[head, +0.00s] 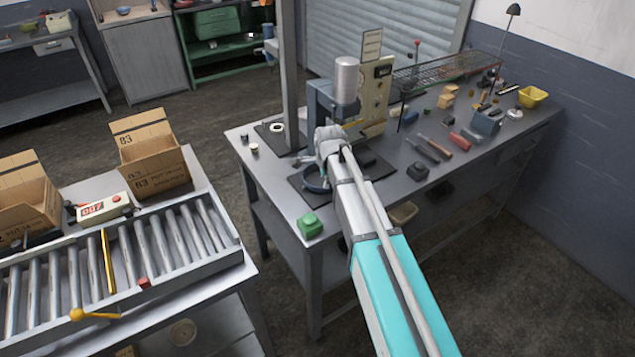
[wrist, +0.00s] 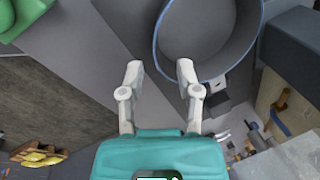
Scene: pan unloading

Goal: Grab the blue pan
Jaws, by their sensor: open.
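The blue pan (head: 315,184) sits on a dark mat on the grey workbench in the head view, partly covered by my arm. In the wrist view, the pan (wrist: 208,42) is at the top, with a blue rim and a dark grey inside. My gripper (wrist: 160,68) is open, one finger on each side of the pan's lower left rim as seen in that view. I cannot tell whether either finger touches the rim. The fingers hold nothing. My arm hides most of the gripper in the head view.
A green block (head: 309,225) stands at the bench's near corner. A machine with a grey cylinder (head: 347,80) rises behind the pan. Tools and a yellow bin (head: 532,96) lie to the right. A roller conveyor (head: 150,250) with boxes is at left.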

